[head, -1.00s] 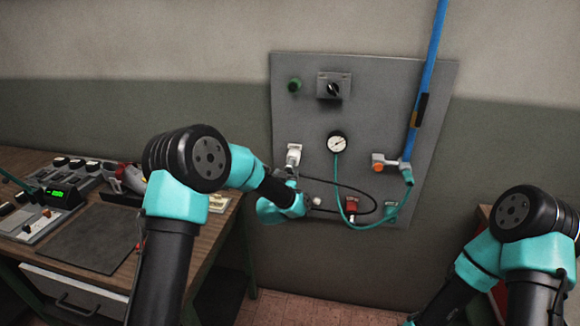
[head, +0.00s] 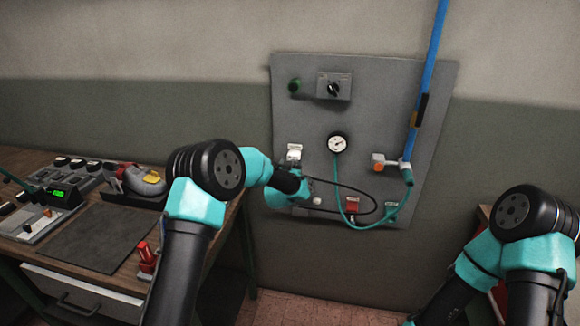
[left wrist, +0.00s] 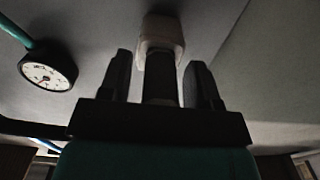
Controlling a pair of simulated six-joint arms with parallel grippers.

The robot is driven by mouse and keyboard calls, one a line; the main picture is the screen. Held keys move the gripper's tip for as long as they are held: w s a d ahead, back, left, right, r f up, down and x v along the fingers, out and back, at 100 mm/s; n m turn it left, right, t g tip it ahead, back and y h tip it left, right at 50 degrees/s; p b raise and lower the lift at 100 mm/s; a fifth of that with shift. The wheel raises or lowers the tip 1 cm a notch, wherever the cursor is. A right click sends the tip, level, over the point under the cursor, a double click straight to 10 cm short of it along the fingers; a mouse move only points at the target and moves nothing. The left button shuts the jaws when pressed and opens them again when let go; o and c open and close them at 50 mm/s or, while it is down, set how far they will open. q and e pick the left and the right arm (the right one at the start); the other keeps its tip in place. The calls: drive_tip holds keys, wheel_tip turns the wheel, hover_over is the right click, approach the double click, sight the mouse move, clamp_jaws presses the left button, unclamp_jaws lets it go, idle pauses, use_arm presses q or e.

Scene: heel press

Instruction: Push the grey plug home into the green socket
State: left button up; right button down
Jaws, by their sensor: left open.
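A dark green block (head: 391,203) with a teal hose at it sits low on the wall panel; it looks like the green socket. A whitish block (head: 294,151) is mounted at the panel's lower left and shows in the left wrist view (left wrist: 162,32). A dark grey piece (left wrist: 161,78) runs from it between my left fingers; I cannot tell whether this is the grey plug. My left gripper (left wrist: 160,84) is open, fingers on either side of that piece with gaps. In the head view my own wrist hides its fingers. My right arm shows at right, its gripper out of view.
A gauge (head: 337,143), red block (head: 352,207), orange-ended valve (head: 379,161) and blue pipe (head: 425,75) are on the panel (head: 300,118). A looping black cable (head: 369,194) runs beside my left wrist. A cluttered bench (head: 45,262) stands at left.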

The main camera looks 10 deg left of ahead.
use_arm(q)
drive_tip(key=shift+w+r, duration=0.15)
drive_tip(key=shift+r, duration=0.1)
idle(0.6)
clamp_jaws()
idle(0.3)
drive_tip(key=shift+d, duration=0.1)
drive_tip(key=shift+s+f, duration=0.15)
drive_tip(key=shift+s, duration=2.85)
drive_tip(key=shift+s, duration=0.1)
drive_tip(key=shift+s+a, duration=0.2)
drive_tip(key=shift+s, duration=0.85)
wheel_tip(320, 180, up, 28)
idle(2.7)
